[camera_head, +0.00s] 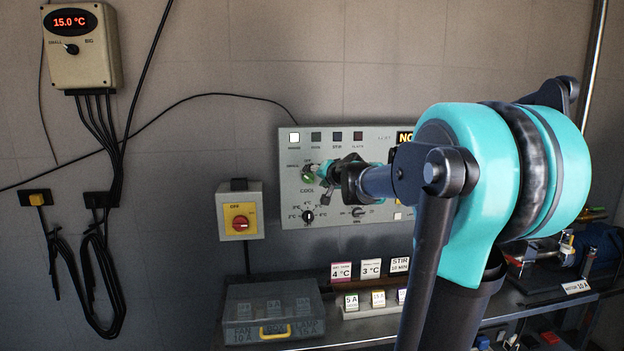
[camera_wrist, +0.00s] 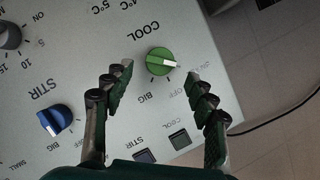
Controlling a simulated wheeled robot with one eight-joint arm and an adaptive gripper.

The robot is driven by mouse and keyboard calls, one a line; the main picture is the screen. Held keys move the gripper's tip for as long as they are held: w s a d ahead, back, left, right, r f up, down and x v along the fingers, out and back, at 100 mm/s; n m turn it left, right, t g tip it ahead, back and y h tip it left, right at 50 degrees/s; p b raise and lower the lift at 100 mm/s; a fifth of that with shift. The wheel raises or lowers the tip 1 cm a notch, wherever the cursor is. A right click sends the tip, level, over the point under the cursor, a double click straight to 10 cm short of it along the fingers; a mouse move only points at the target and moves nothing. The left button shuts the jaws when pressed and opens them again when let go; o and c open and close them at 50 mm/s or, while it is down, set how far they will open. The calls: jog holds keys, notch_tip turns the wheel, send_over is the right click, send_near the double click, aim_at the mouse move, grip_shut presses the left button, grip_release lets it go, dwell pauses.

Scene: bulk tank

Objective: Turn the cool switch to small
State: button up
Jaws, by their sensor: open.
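The cool switch is a round green knob (camera_wrist: 160,61) with a white pointer, on the grey control panel (camera_wrist: 95,75). In the wrist view its pointer aims right, slightly down; the BIG label sits below-left of it, and the other position labels are faint. In the head view the knob (camera_head: 307,173) shows just left of my gripper (camera_head: 325,172), partly hidden. In the wrist view my gripper (camera_wrist: 160,73) is open, with one fingertip on each side of the knob. I see no finger touching it.
A blue STIR knob (camera_wrist: 55,120) lies left of the fingers in the wrist view. A red-and-yellow switch box (camera_head: 239,214) hangs left of the panel. A wall thermostat (camera_head: 80,45) reads 15.0 °C. A bench with labelled cards (camera_head: 370,268) stands below.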

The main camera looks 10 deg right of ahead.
jog(key=v, duration=0.7)
jog(key=shift+s, duration=0.15)
jog(key=shift+r, duration=0.1)
jog(key=s+a+f+n+g, duration=0.1)
jog(key=s+f+n+g, duration=0.1)
jog(key=s+f, duration=0.65)
jog(key=s+a+f+n+g+h, duration=0.1)
jog(key=s+f+g, duration=0.3)
jog(key=f, duration=0.7)
jog(key=s+a+f+n+g, duration=0.1)
jog(key=s+f+n, duration=0.1)
jog(key=s+f, duration=0.65)
jog(key=s+d+f+g+h, duration=0.2)
jog(key=s+d+f+g, duration=0.1)
jog(key=s+f, duration=0.6)
jog(key=shift+s+d+f+h, duration=0.3)
jog(key=shift+d+f+h, duration=0.05)
jog(key=shift+f+h, duration=0.05)
